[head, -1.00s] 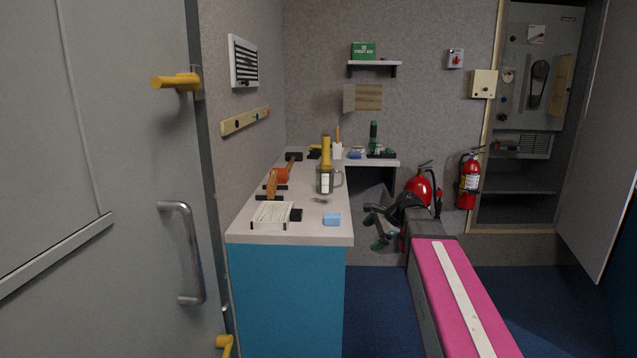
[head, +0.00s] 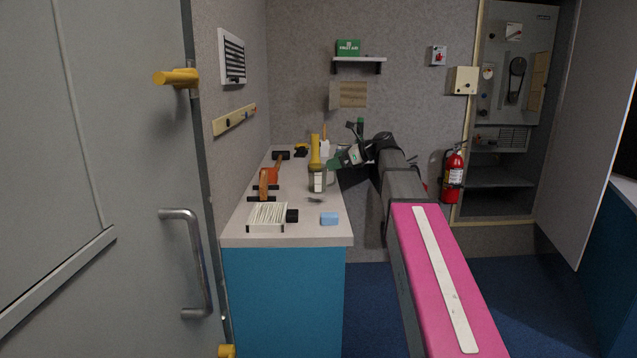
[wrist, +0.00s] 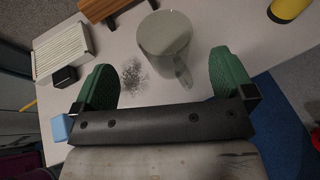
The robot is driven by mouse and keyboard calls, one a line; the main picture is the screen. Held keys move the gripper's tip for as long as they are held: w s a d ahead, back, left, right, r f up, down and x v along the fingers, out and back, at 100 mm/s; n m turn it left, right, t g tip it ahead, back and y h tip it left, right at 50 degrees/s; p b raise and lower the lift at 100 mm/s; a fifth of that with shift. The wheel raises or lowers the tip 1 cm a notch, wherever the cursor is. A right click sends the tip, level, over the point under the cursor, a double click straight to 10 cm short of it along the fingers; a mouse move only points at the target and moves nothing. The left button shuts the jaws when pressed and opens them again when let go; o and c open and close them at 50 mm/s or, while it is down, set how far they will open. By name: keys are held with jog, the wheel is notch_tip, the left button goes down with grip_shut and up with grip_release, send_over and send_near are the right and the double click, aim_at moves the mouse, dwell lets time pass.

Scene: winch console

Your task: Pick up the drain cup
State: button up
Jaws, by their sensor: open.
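The drain cup is a grey, see-through mug with a side handle, and in the wrist view the cup (wrist: 163,36) stands upright on the counter. Its handle points toward my gripper (wrist: 165,80), whose two green-padded fingers are spread wide. The cup is beyond the fingertips, roughly between their lines, and nothing is held. In the head view the cup (head: 317,184) stands at the counter's right side, in front of a yellow torch. My gripper (head: 338,166) is just to its right and partly hidden by my arm.
The counter (head: 290,232) also holds a white ribbed filter (head: 267,216), a blue sponge (head: 329,218), an orange-handled tool (head: 271,177) and the yellow torch (head: 315,152). A dark speckled patch (wrist: 134,76) lies beside the cup. A wall stands close on the left.

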aim_at(319, 166)
jog(key=x, duration=0.7)
jog(key=shift+w+f, duration=0.2)
jog(key=shift+w, duration=0.1)
jog(key=c, duration=1.2)
jog(key=shift+r, duration=0.1)
